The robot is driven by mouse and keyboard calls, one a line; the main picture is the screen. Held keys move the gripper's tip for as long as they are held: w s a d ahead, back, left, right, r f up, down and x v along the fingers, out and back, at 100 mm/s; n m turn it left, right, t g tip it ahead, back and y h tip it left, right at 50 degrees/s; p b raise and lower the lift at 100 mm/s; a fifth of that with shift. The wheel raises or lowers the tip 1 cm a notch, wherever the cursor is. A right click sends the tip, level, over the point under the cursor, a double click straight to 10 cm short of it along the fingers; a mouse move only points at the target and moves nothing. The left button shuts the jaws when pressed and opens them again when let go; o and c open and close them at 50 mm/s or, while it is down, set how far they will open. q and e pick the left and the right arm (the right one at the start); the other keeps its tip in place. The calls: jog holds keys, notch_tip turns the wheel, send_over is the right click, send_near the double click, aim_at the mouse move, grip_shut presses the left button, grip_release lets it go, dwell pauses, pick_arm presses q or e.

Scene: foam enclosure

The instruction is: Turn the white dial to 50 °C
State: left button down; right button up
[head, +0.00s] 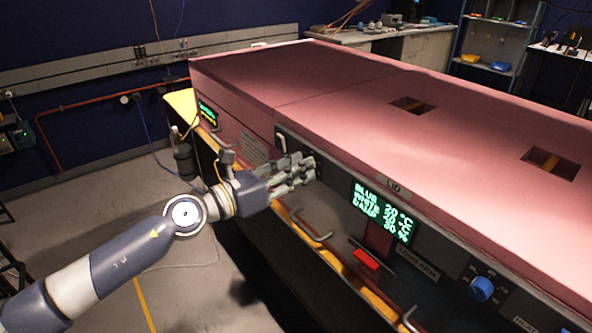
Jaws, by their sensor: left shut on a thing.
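My left gripper (305,172) reaches in from the left to the front panel of the pink enclosure (330,88). Its grey fingers are shut at the dark control plate (291,147), on the white dial. The fingers cover the dial, so its pointer and scale are hidden. A small white part (281,142) shows on the plate just above the fingers. My right gripper is not in view.
A blue dial (482,288) sits on a dark plate at the lower right. A red switch (367,260) is below the display. Bent bar handles (310,229) stick out from the lower front. The floor (90,215) at left is mostly clear.

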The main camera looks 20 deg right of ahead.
pick_arm(q)
jog(key=c, duration=1.4)
grip_release()
jog(key=shift+o, duration=0.2)
jog(key=v, duration=1.2)
